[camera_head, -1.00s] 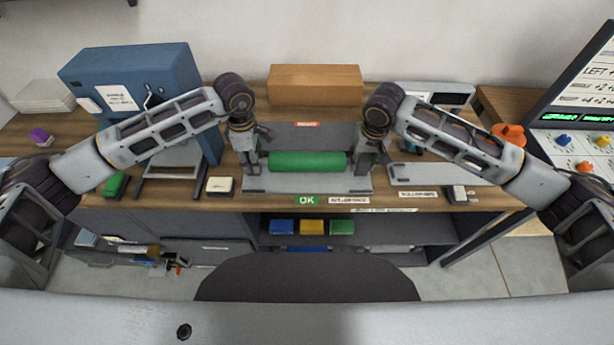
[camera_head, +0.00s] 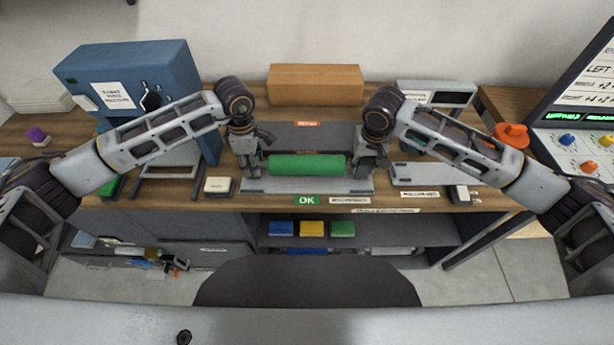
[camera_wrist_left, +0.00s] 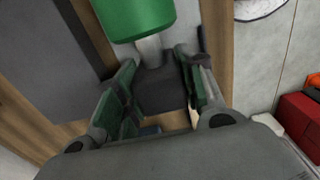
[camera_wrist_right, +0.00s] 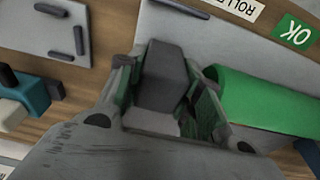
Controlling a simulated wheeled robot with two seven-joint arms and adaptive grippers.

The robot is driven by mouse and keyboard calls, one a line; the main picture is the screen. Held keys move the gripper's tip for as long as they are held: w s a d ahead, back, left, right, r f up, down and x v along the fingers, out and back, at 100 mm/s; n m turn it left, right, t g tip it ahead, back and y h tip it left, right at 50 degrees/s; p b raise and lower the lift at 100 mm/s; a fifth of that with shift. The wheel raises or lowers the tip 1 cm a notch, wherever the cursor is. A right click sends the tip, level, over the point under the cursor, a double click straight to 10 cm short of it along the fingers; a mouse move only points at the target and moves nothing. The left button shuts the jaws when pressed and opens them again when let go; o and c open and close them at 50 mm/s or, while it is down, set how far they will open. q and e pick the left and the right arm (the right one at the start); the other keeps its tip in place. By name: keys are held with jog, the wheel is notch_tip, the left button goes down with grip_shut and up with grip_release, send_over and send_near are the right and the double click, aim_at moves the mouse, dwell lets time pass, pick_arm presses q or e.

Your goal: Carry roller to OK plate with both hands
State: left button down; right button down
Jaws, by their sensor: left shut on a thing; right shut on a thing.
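The green roller (camera_head: 307,165) lies level, left to right, over the light grey plate (camera_head: 307,187) whose front edge bears the green OK label (camera_head: 306,200). I cannot tell whether it touches the plate. My left gripper (camera_head: 250,167) is shut on the roller's left end; the left wrist view shows a dark end block between the fingers (camera_wrist_left: 160,92) and the green barrel (camera_wrist_left: 135,16) beside it. My right gripper (camera_head: 371,165) is shut on the right end; the right wrist view shows a dark block between the fingers (camera_wrist_right: 163,100) and the barrel (camera_wrist_right: 265,100).
A dark grey plate with a red label (camera_head: 307,124) lies behind the roller. A brown box (camera_head: 315,84) stands at the back. A blue machine (camera_head: 130,80) is on the left. Another grey plate (camera_head: 435,174) lies at the right. A small white-topped block (camera_head: 218,186) sits left of the OK plate.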

pick_arm(q)
jog(key=shift+a+f+b, duration=0.1)
jog(key=shift+f+b, duration=0.3)
jog(key=shift+f, duration=0.05)
pick_arm(e)
jog(key=shift+f, duration=0.5)
pick_arm(q)
jog(key=c, duration=1.3)
grip_release()
pick_arm(e)
jog(key=c, duration=1.4)
grip_release()
pick_arm(q)
jog(key=o, duration=0.4)
pick_arm(e)
jog(key=o, duration=0.4)
jog(key=shift+o, duration=0.2)
pick_arm(q)
jog(key=shift+r, duration=0.15)
jog(key=shift+r, duration=5.85)
pick_arm(e)
jog(key=shift+r, duration=0.15)
jog(key=shift+s+r, duration=0.3)
jog(key=shift+r, duration=1.65)
jog(key=shift+s+r, duration=0.3)
jog(key=shift+r, duration=1.6)
jog(key=shift+s+r, duration=0.3)
jog(key=shift+r, duration=1.65)
pick_arm(q)
jog(key=shift+f, duration=0.1)
